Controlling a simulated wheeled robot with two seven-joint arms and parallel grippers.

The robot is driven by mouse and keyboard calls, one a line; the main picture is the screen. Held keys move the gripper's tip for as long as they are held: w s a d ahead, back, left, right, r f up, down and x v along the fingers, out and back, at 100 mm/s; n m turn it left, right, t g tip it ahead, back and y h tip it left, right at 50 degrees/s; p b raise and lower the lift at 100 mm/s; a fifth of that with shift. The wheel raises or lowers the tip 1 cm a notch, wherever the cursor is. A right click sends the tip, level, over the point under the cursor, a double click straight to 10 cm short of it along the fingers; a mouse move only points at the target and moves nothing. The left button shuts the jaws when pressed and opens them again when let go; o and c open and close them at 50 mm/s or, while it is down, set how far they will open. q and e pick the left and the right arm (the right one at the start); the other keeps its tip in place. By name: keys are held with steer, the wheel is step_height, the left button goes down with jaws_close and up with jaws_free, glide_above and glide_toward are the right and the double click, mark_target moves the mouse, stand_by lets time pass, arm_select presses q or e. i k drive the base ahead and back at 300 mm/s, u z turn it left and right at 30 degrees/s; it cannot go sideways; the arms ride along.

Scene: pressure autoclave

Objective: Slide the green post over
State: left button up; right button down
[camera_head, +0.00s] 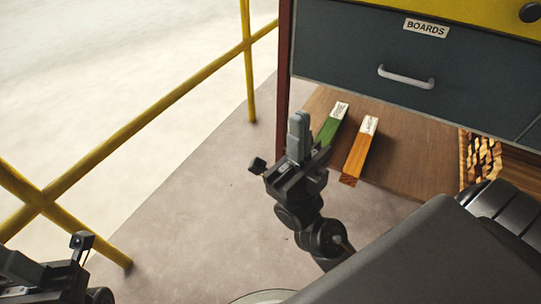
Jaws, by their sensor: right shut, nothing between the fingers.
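The green post (331,123) lies on a brown wooden board under the drawer, with a pale label on its far end. Its near end is hidden behind my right gripper (299,128). My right gripper is shut and empty, its fingers just left of the green post in the picture. I cannot tell whether they touch it. An orange post (358,152) with a pale label lies to the right of the green one, a narrow gap apart. My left gripper (22,268) shows only partly at the bottom left corner, and its jaws are not clear.
The wooden board (415,160) is bare right of the posts, up to a patterned block (481,154). A dark drawer front (340,50) labelled BOARDS, with a grey handle (406,77), overhangs behind. A yellow railing (150,120) runs along the left. The floor between is clear.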

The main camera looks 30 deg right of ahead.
mark_target(330, 128)
steer(key=u, duration=2.55)
steer(key=k, duration=1)
steer(key=z, duration=2.1)
steer(key=i, duration=0.5)
steer(key=u, duration=0.05)
